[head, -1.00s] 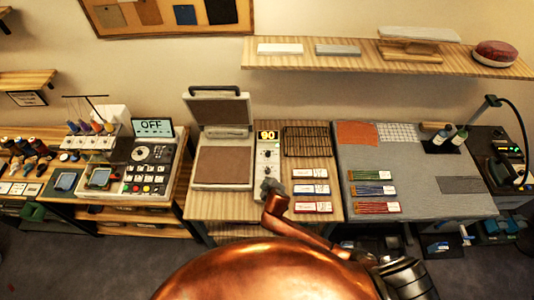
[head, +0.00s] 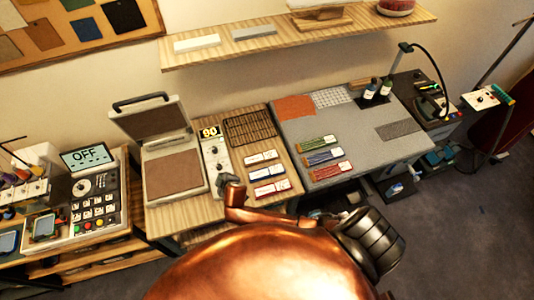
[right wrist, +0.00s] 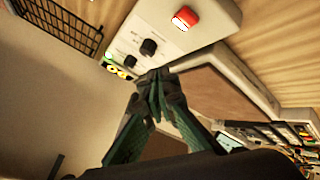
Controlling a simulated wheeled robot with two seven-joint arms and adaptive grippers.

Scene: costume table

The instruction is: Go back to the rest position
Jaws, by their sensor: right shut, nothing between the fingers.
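My right gripper (head: 230,184) shows small in the head view, in front of the lower end of the grey control box (head: 214,160) with the "90" display. In the right wrist view its two dark green fingers (right wrist: 160,76) meet at the tips, shut and empty. The knobs and red switch of the control box (right wrist: 200,12) show beyond the fingertips. My copper arm covers the lower middle of the head view. My left gripper is not in view.
The open heat press (head: 174,182) stands left of the control box. Right of it are a wire rack (head: 249,130), labelled packets (head: 268,172) and a grey work mat (head: 350,137). A wall shelf (head: 300,38) runs behind. Floor (head: 450,230) is open at the right.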

